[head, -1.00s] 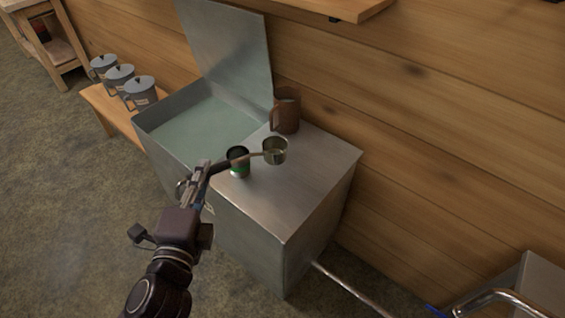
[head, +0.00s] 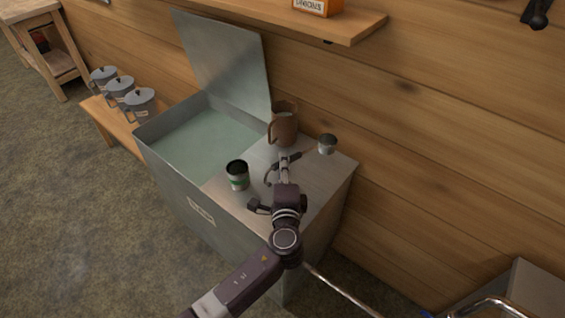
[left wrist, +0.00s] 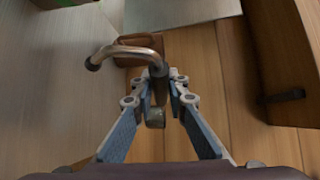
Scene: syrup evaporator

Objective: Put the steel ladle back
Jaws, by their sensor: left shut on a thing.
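The steel ladle shows in the head view with its cup (head: 327,145) right of my left gripper (head: 284,158), in front of the plank wall. Its hooked handle end (left wrist: 125,50) curves beyond my fingertips in the left wrist view. My left gripper (left wrist: 160,77) is shut on the ladle handle above the metal box top. The cup seems clear of the box, but its height is hard to judge. A small dark peg (head: 329,41) sits under the wall shelf; it seems to show in the left wrist view (left wrist: 285,97) too. My right gripper is out of view.
The shelf (head: 260,12) juts out above. Several lidded grey pots (head: 138,101) stand on a bench at left.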

